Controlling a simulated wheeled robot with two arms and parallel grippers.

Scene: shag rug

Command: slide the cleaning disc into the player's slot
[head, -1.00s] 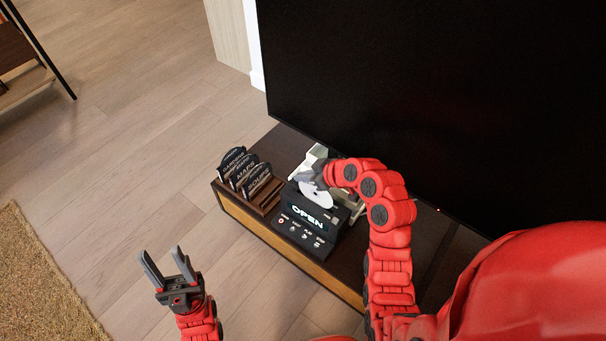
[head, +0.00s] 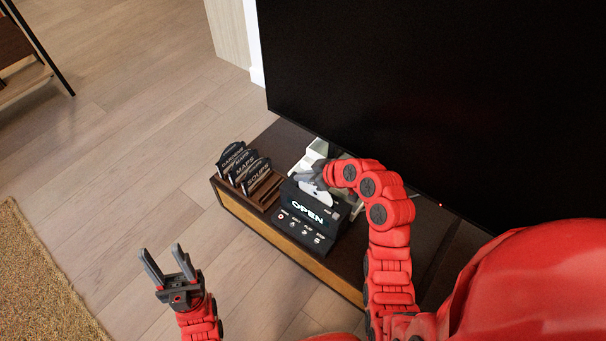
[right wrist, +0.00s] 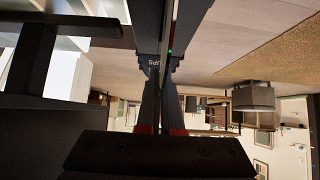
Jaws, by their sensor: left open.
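The black player (head: 312,222) stands on the low cabinet, its display reading OPEN above a row of buttons. The pale cleaning disc (head: 317,194) is at the player's top edge, tilted; its lower part is hidden there, and I cannot tell how deep it sits in the slot. My right gripper (head: 307,181) is shut on the disc's upper part. In the right wrist view, the fingers (right wrist: 160,75) close on a thin edge-on shape. My left gripper (head: 168,266) is open and empty above the floor, left of the cabinet.
A wooden rack (head: 267,193) of labelled dark cases stands just left of the player. A white container (head: 313,155) is behind the player. A large dark television screen (head: 430,90) rises behind the cabinet (head: 262,232).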

